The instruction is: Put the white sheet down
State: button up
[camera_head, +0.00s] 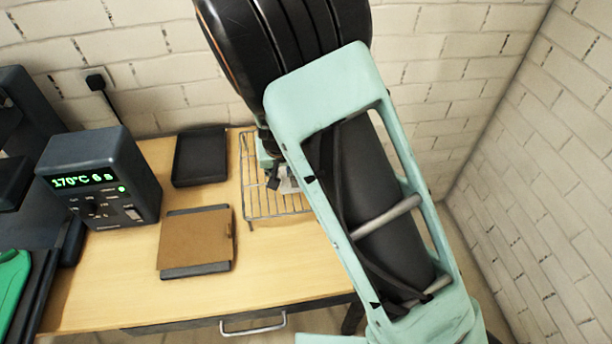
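A small part of a white sheet (289,186) shows over the wire rack (247,196), just left of my arm. My gripper (275,179) is at the sheet's visible edge, low over the rack. My teal arm link hides most of the gripper and the right part of the rack. I cannot tell whether the fingers are shut on the sheet, or whether the sheet touches the rack.
On the wooden table (270,262) are a black tray (201,157), a brown board on a dark base (195,240) and a control box (100,180) reading 170°C 6 s. A green item (12,285) lies at far left. The table's front middle is clear. Brick walls stand behind and right.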

jog(key=shift+x, duration=1.15)
grip_shut()
jog(key=shift+r, duration=0.1)
